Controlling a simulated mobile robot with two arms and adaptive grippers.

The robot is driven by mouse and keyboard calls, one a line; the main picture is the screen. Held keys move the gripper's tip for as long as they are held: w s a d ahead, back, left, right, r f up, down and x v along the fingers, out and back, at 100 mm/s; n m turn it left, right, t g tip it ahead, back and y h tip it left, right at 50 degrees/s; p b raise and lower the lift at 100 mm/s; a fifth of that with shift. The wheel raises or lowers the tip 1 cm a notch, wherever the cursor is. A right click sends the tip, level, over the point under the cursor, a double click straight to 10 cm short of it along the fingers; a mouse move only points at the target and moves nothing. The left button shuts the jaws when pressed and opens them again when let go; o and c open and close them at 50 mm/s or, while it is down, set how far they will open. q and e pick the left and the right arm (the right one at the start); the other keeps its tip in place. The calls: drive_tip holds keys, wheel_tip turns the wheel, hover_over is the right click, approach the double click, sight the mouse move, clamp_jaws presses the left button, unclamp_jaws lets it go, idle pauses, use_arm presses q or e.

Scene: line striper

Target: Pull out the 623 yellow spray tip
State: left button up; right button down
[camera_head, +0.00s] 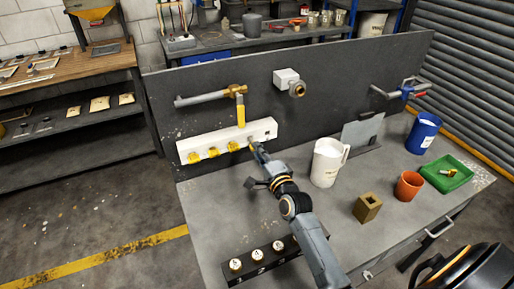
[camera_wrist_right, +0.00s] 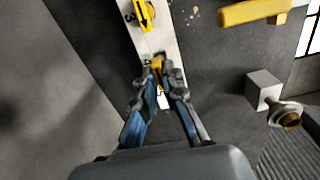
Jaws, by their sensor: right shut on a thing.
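My right gripper (camera_head: 253,146) is at the rack's right part. In the right wrist view my right gripper (camera_wrist_right: 158,72) is shut on a yellow spray tip (camera_wrist_right: 157,62), with the white rack (camera_wrist_right: 165,35) right behind it. Whether this tip is still seated cannot be told. Its number is not legible. Another yellow tip (camera_wrist_right: 146,14) sits beside it, with a marking partly visible. My left gripper is not in view.
A yellow-handled valve pipe (camera_head: 240,108) hangs above the rack. A white jug (camera_head: 327,162), brass block (camera_head: 367,207), orange cup (camera_head: 408,186), blue bucket (camera_head: 422,134) and green tray (camera_head: 447,174) stand to the right. A black holder (camera_head: 260,262) with several round pieces lies at the front.

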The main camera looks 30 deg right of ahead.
drive_tip(key=shift+s+a+p, duration=0.1)
drive_tip(key=shift+s+p, duration=0.55)
drive_tip(key=shift+s, duration=1.1)
